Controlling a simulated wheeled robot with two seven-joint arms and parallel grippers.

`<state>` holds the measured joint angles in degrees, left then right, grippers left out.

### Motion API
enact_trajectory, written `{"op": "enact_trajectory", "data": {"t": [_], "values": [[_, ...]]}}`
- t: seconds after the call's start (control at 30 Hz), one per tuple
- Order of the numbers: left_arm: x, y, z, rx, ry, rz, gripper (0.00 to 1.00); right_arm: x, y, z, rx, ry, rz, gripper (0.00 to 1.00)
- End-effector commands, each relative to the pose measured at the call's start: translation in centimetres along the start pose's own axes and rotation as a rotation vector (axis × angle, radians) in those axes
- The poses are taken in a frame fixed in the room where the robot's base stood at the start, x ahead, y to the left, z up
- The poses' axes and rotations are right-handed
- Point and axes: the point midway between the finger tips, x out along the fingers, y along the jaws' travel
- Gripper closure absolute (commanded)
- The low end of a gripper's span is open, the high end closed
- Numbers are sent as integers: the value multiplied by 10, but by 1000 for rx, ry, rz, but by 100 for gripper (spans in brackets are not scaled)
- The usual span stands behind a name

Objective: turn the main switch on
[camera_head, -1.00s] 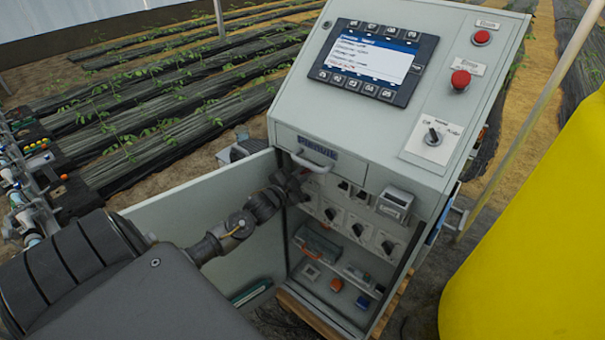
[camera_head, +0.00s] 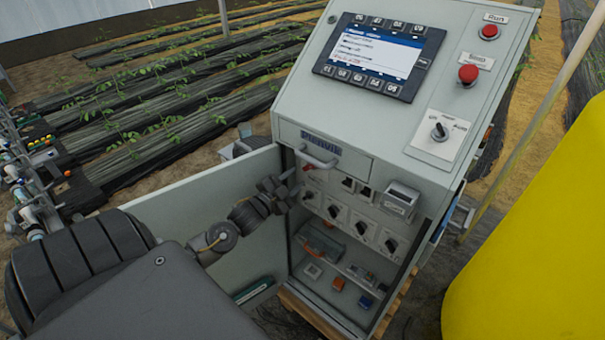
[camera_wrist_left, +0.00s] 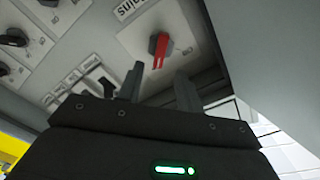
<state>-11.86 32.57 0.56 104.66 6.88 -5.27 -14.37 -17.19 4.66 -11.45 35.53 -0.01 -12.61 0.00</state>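The main switch (camera_wrist_left: 160,48) is a red rotary handle on a pale plate, under a label ending in "ains", in the left wrist view. Its red bar points toward the lower edge of that picture. In the head view the switch is too small and too close to my gripper to read. My left gripper (camera_wrist_left: 160,80) has its two fingers apart with nothing between them. The fingertips are just short of the switch, one to each side, and seem not to touch it. In the head view my left gripper (camera_head: 282,188) is at the left of the cabinet's open compartment. My right gripper is not in view.
The cabinet (camera_head: 291,98) has an open door (camera_head: 215,210) on the left, beside my arm. A drawer handle (camera_head: 318,161) juts out above the switches. Several black knobs (camera_head: 361,228) are close by. A yellow tank (camera_head: 540,240) stands at the right.

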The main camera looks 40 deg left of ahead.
Motion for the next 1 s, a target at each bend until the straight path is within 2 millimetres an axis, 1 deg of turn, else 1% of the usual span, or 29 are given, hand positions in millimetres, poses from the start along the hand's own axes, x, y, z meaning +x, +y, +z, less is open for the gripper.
{"op": "enact_trajectory", "data": {"t": [0.03,0.1,0.2,0.3,0.43,1.0], "values": [[-11,3,2,0,-1,3,64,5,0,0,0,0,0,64],[-22,2,2,0,0,3,64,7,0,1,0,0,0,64],[-35,2,2,-1,-1,1,64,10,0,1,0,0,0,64],[-43,0,1,0,0,-1,64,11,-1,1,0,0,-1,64],[-47,0,0,0,-1,0,64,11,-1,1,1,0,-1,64],[-46,0,0,-11,-2,1,64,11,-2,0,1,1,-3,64]]}}
